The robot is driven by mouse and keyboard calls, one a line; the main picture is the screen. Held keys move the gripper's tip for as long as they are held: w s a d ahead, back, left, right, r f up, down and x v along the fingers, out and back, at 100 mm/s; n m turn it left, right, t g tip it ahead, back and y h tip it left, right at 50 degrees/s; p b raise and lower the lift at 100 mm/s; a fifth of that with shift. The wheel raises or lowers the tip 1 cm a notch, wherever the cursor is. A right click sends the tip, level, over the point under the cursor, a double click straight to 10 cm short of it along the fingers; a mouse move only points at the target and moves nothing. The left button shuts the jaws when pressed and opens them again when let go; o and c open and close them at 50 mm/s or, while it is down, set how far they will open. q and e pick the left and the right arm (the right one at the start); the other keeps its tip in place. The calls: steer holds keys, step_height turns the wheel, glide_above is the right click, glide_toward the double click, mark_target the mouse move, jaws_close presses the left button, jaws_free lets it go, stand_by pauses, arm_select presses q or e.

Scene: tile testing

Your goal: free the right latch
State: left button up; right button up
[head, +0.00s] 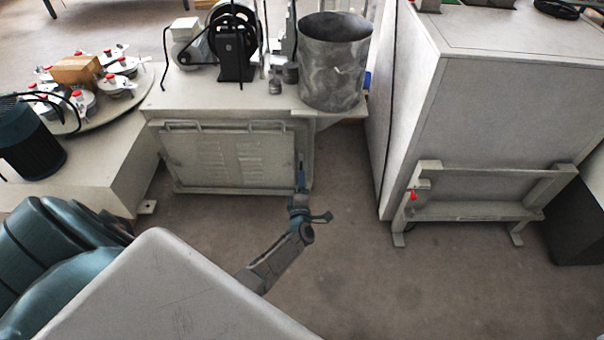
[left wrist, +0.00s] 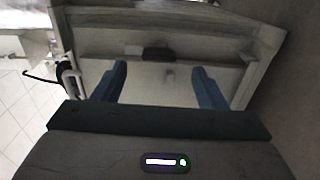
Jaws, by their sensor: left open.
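In the head view the gripper covers the panel's right edge, so no latch shows clearly there. My right gripper is not in view.
A metal drum (head: 334,65) stands on the housing top, beside a motor with a black wheel (head: 232,40). A large grey cabinet (head: 480,120) with a low frame stands to the right. A round table (head: 105,100) is at the left. The floor (head: 355,240) between is clear.

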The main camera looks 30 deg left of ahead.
arm_select(q)
steer(key=p+v, duration=0.1)
steer(key=v, duration=0.4)
steer(key=shift+s+d, duration=0.15)
steer(key=shift+s, duration=0.15)
